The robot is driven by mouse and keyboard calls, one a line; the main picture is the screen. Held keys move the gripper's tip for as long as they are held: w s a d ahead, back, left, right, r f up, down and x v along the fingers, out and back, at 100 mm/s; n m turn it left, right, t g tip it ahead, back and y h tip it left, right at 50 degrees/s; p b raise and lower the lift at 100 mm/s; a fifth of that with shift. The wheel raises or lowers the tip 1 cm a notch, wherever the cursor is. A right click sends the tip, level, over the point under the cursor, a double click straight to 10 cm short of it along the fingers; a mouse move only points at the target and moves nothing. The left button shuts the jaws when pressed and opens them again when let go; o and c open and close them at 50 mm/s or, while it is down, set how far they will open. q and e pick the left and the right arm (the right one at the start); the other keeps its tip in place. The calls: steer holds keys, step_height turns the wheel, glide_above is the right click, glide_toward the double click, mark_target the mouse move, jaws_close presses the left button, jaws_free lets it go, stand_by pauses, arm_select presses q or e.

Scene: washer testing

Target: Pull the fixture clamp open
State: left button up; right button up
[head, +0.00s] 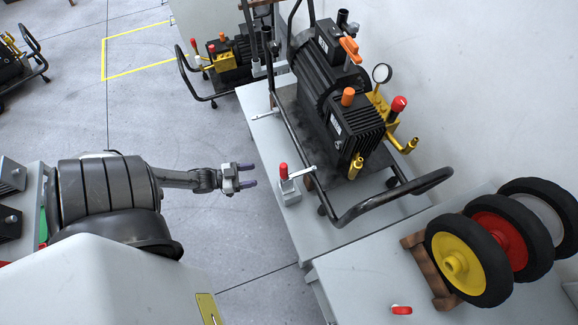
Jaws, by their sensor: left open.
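The fixture clamp (289,186) is a small grey toggle clamp with a red-tipped handle (283,170). It sits near the left edge of the grey bench, and its arm reaches right toward the frame of the black pump cart. The red handle stands upright. My left gripper (249,175) has purple fingertips and is open and empty. It is just left of the clamp, pointing at it, with a small gap between them. My right gripper is not in view.
The black pump (330,75) with its tubular cart frame stands on the bench (262,130). Yellow, red and grey wheels (466,258) rest on a wooden rack at lower right, near a small red-handled part (401,310). Another cart (222,62) stands behind.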

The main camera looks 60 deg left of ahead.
mark_target(284, 174)
arm_select(q)
steer(key=r+x, duration=0.2)
steer(key=x, duration=1.1)
steer(key=shift+w+d+t, duration=0.25)
steer(key=shift+w+t, duration=0.05)
steer(key=shift+w, duration=0.05)
jaws_close()
